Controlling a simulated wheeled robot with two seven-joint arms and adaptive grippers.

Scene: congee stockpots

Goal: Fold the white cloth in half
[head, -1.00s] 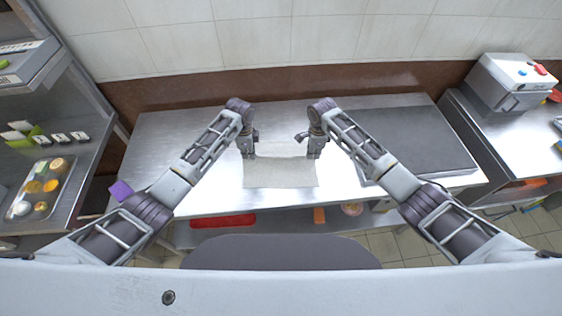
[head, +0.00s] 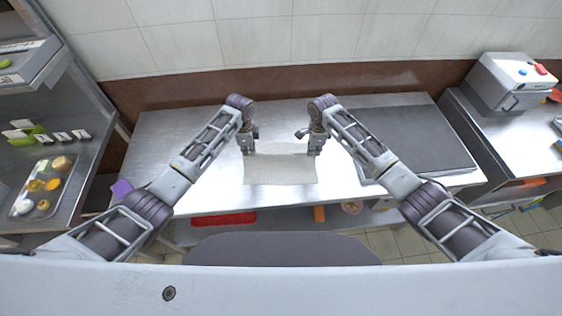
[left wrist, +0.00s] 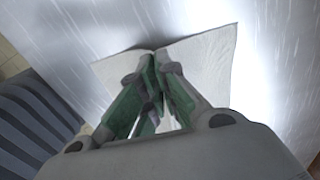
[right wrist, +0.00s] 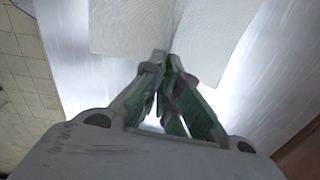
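The white cloth (head: 280,172) lies on the steel table in front of me, between my two grippers. My left gripper (head: 248,151) is at its left side. In the left wrist view its fingertips (left wrist: 155,57) are together on the cloth (left wrist: 200,65), which spreads to both sides of them with a crease at the tips. My right gripper (head: 315,152) is at the cloth's right side. In the right wrist view its fingertips (right wrist: 166,58) are shut with the cloth (right wrist: 215,40) creased at them. The cloth between the fingers is mostly hidden.
A dark grey board (head: 415,142) lies on the table to the right. The steel table (head: 180,130) is clear left of the cloth. A red tray (head: 223,219) is on the shelf below. A shelf with a food tray (head: 42,187) stands left, and a white appliance (head: 512,82) right.

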